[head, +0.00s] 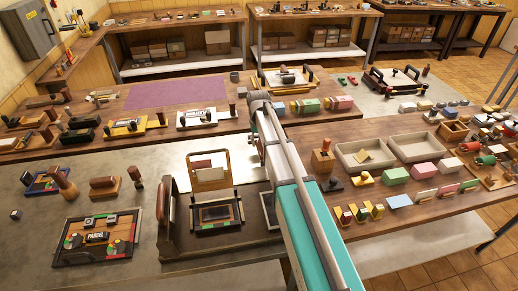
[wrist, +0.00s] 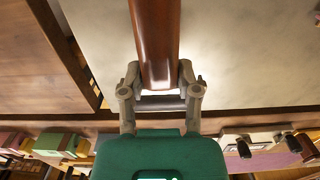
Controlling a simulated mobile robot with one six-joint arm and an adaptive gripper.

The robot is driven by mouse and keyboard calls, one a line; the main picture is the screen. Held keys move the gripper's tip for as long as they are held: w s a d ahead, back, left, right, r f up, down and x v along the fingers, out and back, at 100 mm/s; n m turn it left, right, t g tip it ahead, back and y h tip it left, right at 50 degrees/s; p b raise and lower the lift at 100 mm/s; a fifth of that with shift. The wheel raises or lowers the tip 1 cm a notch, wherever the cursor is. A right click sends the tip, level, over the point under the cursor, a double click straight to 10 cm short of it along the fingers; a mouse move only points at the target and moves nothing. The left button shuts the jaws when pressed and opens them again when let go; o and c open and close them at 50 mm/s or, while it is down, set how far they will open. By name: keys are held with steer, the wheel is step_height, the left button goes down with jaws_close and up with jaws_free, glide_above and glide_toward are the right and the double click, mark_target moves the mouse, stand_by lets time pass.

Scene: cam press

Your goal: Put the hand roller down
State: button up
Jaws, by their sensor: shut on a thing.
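In the wrist view my gripper (wrist: 159,78) is shut on a smooth reddish-brown wooden piece, the hand roller (wrist: 156,35) as far as I can tell. It sits between the two grey fingers and runs out of the top of the picture, so its far end is not seen. In the head view my teal arm crosses the middle. I cannot make out the gripper or the held roller there. The cam press with dark wooden sides (head: 169,228) stands on the grey bench (head: 120,165) just left of the arm.
A framed form marked PARCEL (head: 98,240) lies at the front left of the bench. Stamps with wooden handles (head: 62,180) stand behind it. Right of my arm are two shallow trays (head: 408,147) and many small blocks. A purple mat (head: 180,92) at the back is clear.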

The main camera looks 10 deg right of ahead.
mark_target(258, 147)
steer(key=shift+w+f, duration=0.1)
steer(key=shift+w+f+b, duration=0.35)
steer(key=shift+f+b, duration=0.2)
steer(key=shift+b, duration=0.1)
steer(key=shift+f+b, duration=1.4)
steer(key=shift+f, duration=0.15)
steer(key=o, duration=1)
steer(key=shift+r, duration=0.2)
steer(key=r+p, duration=1.2)
steer(key=shift+w, duration=0.25)
